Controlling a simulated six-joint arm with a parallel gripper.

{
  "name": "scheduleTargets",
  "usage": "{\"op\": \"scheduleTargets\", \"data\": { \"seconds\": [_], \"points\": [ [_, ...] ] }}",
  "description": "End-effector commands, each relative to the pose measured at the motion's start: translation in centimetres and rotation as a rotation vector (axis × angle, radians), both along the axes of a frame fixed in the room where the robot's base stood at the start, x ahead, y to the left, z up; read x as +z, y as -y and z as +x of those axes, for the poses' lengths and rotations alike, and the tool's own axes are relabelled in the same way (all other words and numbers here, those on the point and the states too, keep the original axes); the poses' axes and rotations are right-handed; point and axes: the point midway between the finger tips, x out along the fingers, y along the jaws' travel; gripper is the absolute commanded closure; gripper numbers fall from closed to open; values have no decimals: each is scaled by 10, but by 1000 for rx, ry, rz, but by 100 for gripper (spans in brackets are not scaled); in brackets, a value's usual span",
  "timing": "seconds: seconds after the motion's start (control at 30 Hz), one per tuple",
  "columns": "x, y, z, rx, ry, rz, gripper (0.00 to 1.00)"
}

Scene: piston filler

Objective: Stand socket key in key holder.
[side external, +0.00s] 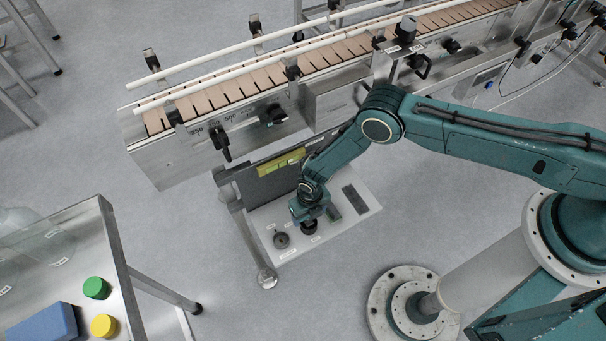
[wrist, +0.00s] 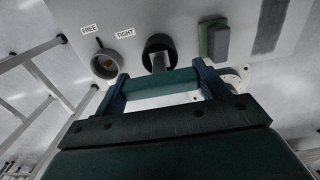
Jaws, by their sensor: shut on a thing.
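My gripper (wrist: 160,88) is shut on a teal crossbar, which I take to be the handle of the socket key (wrist: 162,83). The bar lies across between the two fingers. A pale shaft shows beyond the bar, in line with a dark round socket (wrist: 153,43) near the label TIGHT. I cannot tell whether the shaft is inside that socket or just above it. A grey round cup (wrist: 105,64) near the label FREE is empty of the key. In the side view my gripper (side external: 308,217) points down over the dark socket (side external: 310,228), hiding most of the key.
The pale board (side external: 352,228) also bears a green-and-grey block (wrist: 214,39) and a dark strip (side external: 355,198). A dark upright panel (side external: 268,182) stands behind. The conveyor (side external: 240,82) runs beyond. A steel table (side external: 75,240) with green and yellow caps stands at left.

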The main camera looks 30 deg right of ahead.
Motion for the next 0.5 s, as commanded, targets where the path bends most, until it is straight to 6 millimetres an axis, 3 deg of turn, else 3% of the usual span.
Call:
{"op": "scheduleTargets", "data": {
  "seconds": [0.13,0.5],
  "points": [
    [-10,0,0,0,0,0,50],
    [-13,0,0,0,0,0,50]
  ]
}}
